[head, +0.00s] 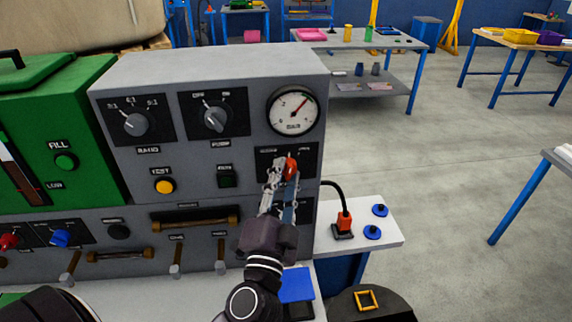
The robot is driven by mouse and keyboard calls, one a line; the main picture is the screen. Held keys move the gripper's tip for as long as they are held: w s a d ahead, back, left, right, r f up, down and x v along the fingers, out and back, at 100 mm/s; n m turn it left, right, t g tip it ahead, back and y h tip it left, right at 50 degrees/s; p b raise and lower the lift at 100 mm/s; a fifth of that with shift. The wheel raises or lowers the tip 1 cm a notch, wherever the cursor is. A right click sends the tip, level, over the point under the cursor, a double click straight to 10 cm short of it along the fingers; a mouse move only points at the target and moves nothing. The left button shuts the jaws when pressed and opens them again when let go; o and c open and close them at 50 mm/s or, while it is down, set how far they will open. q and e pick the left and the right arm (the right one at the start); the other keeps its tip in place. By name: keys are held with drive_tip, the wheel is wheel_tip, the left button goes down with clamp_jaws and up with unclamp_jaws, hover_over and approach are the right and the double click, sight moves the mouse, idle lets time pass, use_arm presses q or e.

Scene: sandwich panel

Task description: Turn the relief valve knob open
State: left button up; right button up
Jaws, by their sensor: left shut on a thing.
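The relief valve knob (291,169) is red and sits on a small black plate (306,165) at the right of the grey control panel, below the pressure gauge. My left gripper (283,172) reaches up from below, in front of the panel, and is shut on the red knob. Its fingers cover the knob's left side and part of the plate, so the knob's exact angle is hard to read. The gauge (293,111) is white, with a red needle pointing to the upper right. My right gripper is not in view.
The panel also carries two rotary knobs (136,124) (215,118), a yellow button (165,186) and a brass bar handle (195,224). A green unit (75,95) adjoins its left side. A white shelf (390,240) with a red plug (344,222) is at the right.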

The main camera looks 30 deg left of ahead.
use_arm(q)
drive_tip(key=m+h+p, duration=0.1)
drive_tip(key=m+p, duration=0.2)
drive_tip(key=p, duration=0.1)
drive_tip(key=r+m+g+h+p, duration=0.1)
drive_tip(key=m+p, duration=0.2)
drive_tip(key=p, duration=0.2)
drive_tip(key=shift+a+r, duration=0.1)
drive_tip(key=shift+f+m+g+p, duration=0.2)
drive_tip(key=shift+m+g+p, duration=0.3)
drive_tip(key=shift+m+p, duration=0.6)
drive_tip(key=o, duration=1.2)
drive_tip(key=shift+c, duration=0.2)
drive_tip(key=shift+s+f, duration=0.15)
drive_tip(key=shift+s, duration=0.4)
drive_tip(key=v, duration=1.1)
